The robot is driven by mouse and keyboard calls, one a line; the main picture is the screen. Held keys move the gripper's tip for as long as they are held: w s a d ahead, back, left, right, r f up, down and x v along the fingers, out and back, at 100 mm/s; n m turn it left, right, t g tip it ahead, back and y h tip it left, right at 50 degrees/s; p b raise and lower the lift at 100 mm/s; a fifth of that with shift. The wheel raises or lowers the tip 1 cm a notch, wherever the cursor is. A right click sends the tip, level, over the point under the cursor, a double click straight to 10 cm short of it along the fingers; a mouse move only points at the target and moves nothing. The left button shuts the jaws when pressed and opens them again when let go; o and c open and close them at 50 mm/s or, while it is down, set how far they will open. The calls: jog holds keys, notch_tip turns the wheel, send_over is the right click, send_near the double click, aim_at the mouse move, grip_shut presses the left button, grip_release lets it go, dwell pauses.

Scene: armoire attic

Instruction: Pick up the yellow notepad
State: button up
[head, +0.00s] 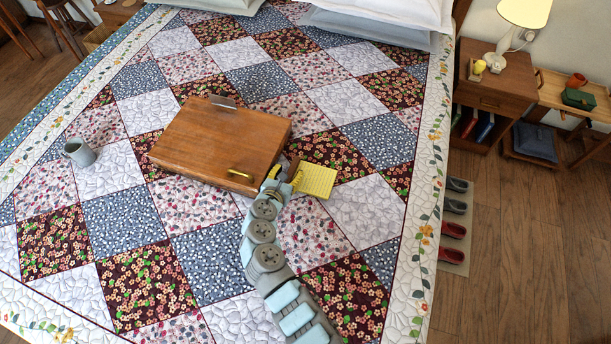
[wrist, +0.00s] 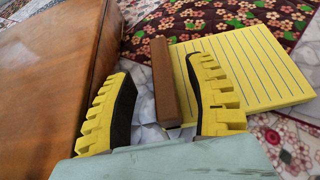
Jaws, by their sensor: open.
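The yellow lined notepad (head: 318,180) lies on the patchwork quilt, just right of the wooden box. In the wrist view the notepad (wrist: 258,72) is at the upper right. A brown bar (wrist: 166,85) runs along its left edge; I cannot tell whether it belongs to the pad. My gripper (head: 282,177) is at the pad's left side, between it and the box. In the wrist view my gripper (wrist: 162,95) is open, its yellow fingers on either side of the brown bar. The right finger covers part of the pad. I cannot tell whether it touches.
The wooden slant-top box (head: 215,140) with a brass handle stands close on the left of my gripper. A grey mug (head: 79,153) is on the quilt at the far left. Pillows (head: 375,30) lie at the back. The quilt right of the pad is clear.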

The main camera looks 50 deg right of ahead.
jog(key=shift+x, duration=1.3)
grip_shut()
